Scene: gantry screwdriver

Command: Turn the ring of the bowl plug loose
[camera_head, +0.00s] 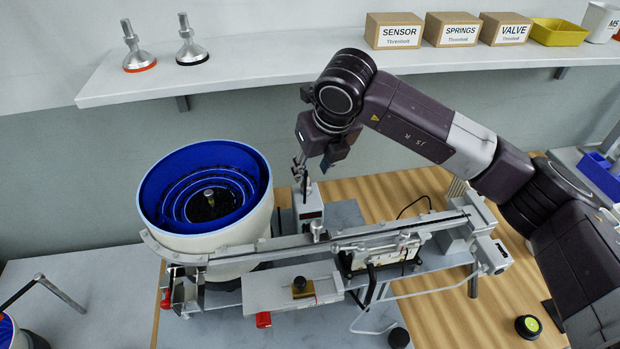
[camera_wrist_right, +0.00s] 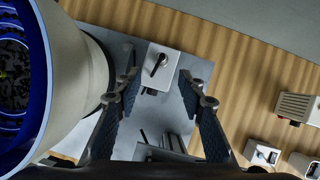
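The feeder bowl (camera_head: 150,220) is cream outside and blue inside. My left gripper is not in view.
A metal rail (camera_head: 290,242) runs in front of the bowl and box. The bowl wall (camera_wrist_right: 75,60) is close to the left finger in the wrist view. A wall shelf (camera_head: 270,77) with labelled boxes is behind.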

